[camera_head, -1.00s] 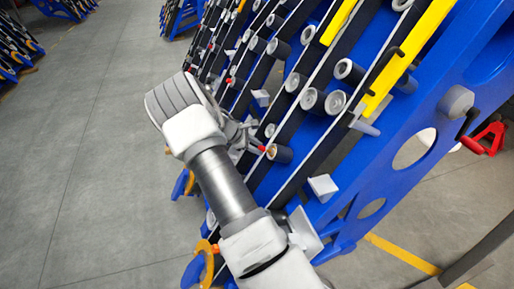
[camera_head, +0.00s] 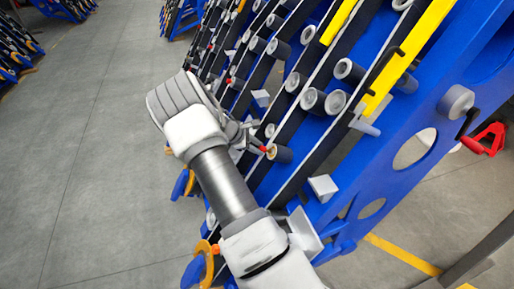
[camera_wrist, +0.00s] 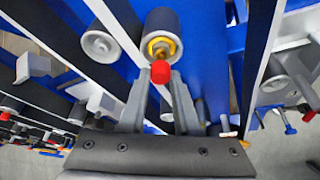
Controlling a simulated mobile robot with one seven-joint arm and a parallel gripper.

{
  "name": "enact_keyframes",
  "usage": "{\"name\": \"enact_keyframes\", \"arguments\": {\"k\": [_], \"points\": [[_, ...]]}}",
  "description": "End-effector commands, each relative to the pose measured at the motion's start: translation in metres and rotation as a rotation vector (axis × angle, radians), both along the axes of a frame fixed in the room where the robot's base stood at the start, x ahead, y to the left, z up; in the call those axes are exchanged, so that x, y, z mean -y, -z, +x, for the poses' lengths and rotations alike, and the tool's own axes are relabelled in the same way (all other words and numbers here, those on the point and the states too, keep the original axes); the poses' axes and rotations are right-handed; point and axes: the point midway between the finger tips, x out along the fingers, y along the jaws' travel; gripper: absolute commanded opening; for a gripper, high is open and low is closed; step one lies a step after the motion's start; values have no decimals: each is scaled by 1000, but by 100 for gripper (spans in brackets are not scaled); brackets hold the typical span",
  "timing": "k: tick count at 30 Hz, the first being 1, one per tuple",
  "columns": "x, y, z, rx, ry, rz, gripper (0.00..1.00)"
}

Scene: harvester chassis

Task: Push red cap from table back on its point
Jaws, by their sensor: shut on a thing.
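A red cap (camera_wrist: 160,71) sits between the fingertips of my gripper (camera_wrist: 161,80) in the wrist view. It is right in front of the end of a dark roller (camera_wrist: 172,21), which shows a yellow ring (camera_wrist: 151,45) and a metal centre. I cannot tell whether the cap touches that end or is seated on it. My gripper is shut on the cap. In the head view the cap is a small red spot (camera_head: 265,149) at the left end of the roller (camera_head: 281,154), with my gripper (camera_head: 256,146) beside it, partly hidden by my wrist.
The blue chassis (camera_head: 345,185) carries many rollers and dark rails close around my gripper. A grey-white block (camera_head: 322,188) sticks out below right. Open grey floor (camera_head: 90,180) lies to the left.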

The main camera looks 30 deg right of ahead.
Motion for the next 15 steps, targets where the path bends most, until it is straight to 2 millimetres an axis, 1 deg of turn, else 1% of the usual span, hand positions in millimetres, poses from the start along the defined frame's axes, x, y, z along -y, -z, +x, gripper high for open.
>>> {"name": "enact_keyframes", "arguments": {"k": [15], "points": [[12, 7, -3, 1, 1, 0, 0]]}}
